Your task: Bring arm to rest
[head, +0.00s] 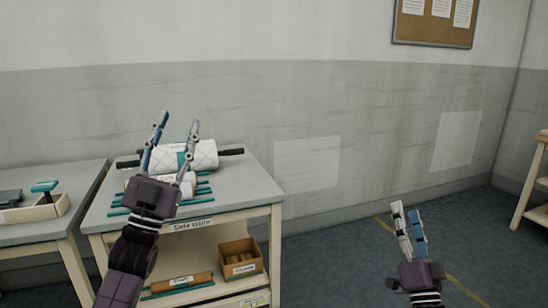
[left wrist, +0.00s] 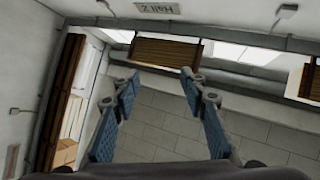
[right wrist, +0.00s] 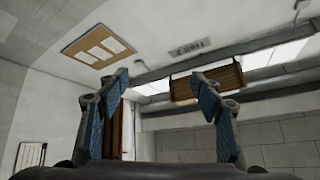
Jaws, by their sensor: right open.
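My left gripper (head: 177,143) is raised in front of the side table, its fingers pointing up and spread apart with nothing between them. In the left wrist view its fingers (left wrist: 160,95) stand apart against the wall and ceiling. My right gripper (head: 409,222) is over the open floor at the right, fingers up. In the right wrist view its fingers (right wrist: 158,95) stand apart and empty.
The side table (head: 235,194) holds a white wadding roll (head: 205,154) with dark handles and smaller rolls, partly hidden by my left gripper. A cardboard box (head: 240,258) and brown roll (head: 180,282) are on its lower shelf. Another table (head: 60,185) stands left. Floor (head: 335,260) is clear.

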